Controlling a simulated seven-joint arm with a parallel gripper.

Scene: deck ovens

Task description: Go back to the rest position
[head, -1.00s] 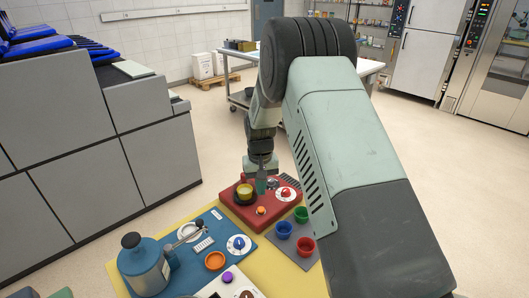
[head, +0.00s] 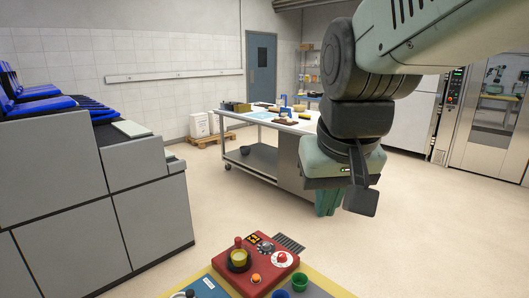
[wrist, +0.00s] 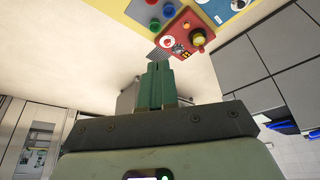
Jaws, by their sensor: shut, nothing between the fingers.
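My gripper (head: 328,202) hangs high above the floor, to the right of and above the red control box (head: 228,272) in the head view. Its green fingers are shut with nothing between them. In the wrist view the gripper (wrist: 157,72) also shows with its fingers together, and the red box (wrist: 187,34) lies beyond the fingertips, clear of them. The arm is raised and folded at the upper right of the head view.
The yellow work table (head: 322,282) holds the red box, a blue cup (head: 281,294) and a green cup (head: 299,281). A white wheeled table (head: 240,122) stands behind. A grey cabinet (head: 152,218) is at left. Open floor lies between.

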